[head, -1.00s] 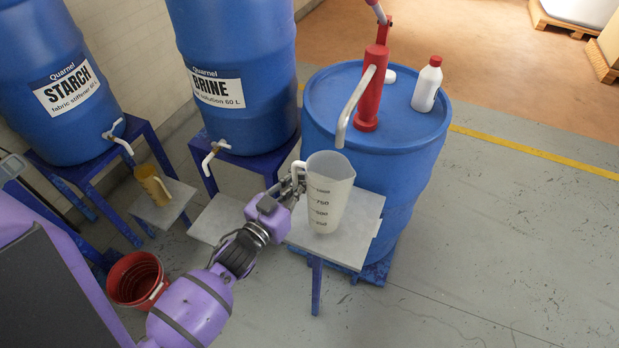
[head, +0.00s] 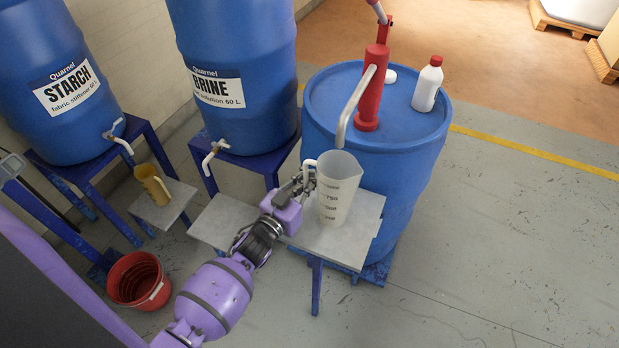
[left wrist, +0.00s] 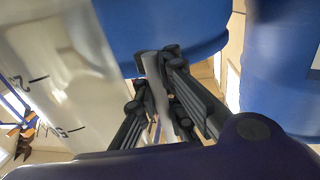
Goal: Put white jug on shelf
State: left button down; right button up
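The white jug (head: 338,190), a translucent measuring jug with dark graduation marks, is upright over the grey shelf (head: 368,215) in front of the blue pump drum. I cannot tell whether its base touches the shelf. My left gripper (head: 304,186) is at the jug's handle, on the jug's left side. In the left wrist view the black fingers (left wrist: 162,100) close on the pale handle strip (left wrist: 155,75) from both sides, and the jug's marked wall (left wrist: 60,75) fills the left. My right gripper is not in view.
A blue drum (head: 405,165) with a red pump (head: 371,95) and a white bottle (head: 427,85) stands behind the shelf; the pump spout (head: 352,105) hangs close above the jug. An empty shelf (head: 222,220), a yellow jug (head: 152,183) and a red bucket (head: 135,282) are left.

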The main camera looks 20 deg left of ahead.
pick_arm(q)
jog(key=c, duration=1.9)
grip_release()
jog(key=shift+f, duration=0.1)
jog(key=shift+o, duration=0.2)
jog(key=s+a, duration=0.2)
jog(key=s, duration=1)
jog(key=s+d+f+g+y, duration=0.1)
jog(key=s+f+g, duration=0.4)
jog(key=s, duration=0.9)
jog(key=s+d+f+n+g+y, duration=0.1)
jog(key=s+f+g, duration=0.4)
jog(key=s+f, duration=0.6)
jog(key=s+y+b, duration=0.1)
jog(key=s, duration=0.2)
jog(key=shift+s+d+f+n, duration=0.2)
jog(key=shift+s+f+n, duration=0.1)
jog(key=shift+s+f, duration=0.1)
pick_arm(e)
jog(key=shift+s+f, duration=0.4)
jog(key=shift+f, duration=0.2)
